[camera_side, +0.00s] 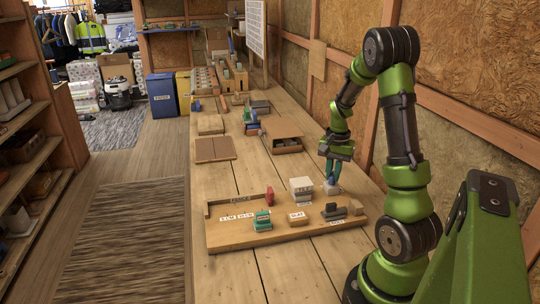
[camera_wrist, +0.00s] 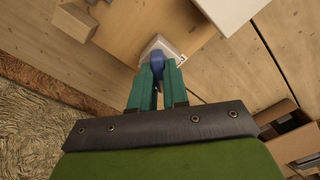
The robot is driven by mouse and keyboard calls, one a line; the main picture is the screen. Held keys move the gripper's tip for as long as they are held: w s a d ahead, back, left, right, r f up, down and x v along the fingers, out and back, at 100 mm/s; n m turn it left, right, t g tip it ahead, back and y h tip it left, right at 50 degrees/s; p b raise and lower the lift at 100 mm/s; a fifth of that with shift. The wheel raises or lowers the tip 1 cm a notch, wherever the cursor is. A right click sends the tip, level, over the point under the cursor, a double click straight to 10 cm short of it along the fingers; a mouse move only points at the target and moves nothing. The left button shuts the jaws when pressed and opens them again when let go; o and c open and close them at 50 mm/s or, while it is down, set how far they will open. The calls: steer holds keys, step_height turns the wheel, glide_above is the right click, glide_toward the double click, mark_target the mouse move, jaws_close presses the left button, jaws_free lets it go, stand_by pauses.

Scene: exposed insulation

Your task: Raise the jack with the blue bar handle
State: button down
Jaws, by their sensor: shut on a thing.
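The jack with the blue bar handle has a whitish body (camera_side: 332,189) and stands at the back edge of the wooden board (camera_side: 225,235), right of a white block. Its body also shows in the wrist view (camera_wrist: 172,46). My gripper (camera_side: 332,166) points down over it, its teal fingers shut on the blue handle (camera_wrist: 157,64). The fingers hide part of the handle. I cannot tell whether the jack's base touches the surface.
A white block (camera_side: 301,187), a red piece (camera_side: 269,196), a green piece (camera_side: 262,221), a beige block (camera_side: 298,217) and a dark grey piece (camera_side: 333,211) stand on the board. An open wooden box (camera_side: 282,130) is behind. The front left table is clear.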

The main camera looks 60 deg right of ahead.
steer(key=n, duration=0.3)
steer(key=shift+n, duration=2.3)
steer(key=c, duration=1.1)
jaws_free()
steer(key=shift+r, duration=0.1)
step_height(320, 180, up, 17)
steer(key=shift+f, duration=0.1)
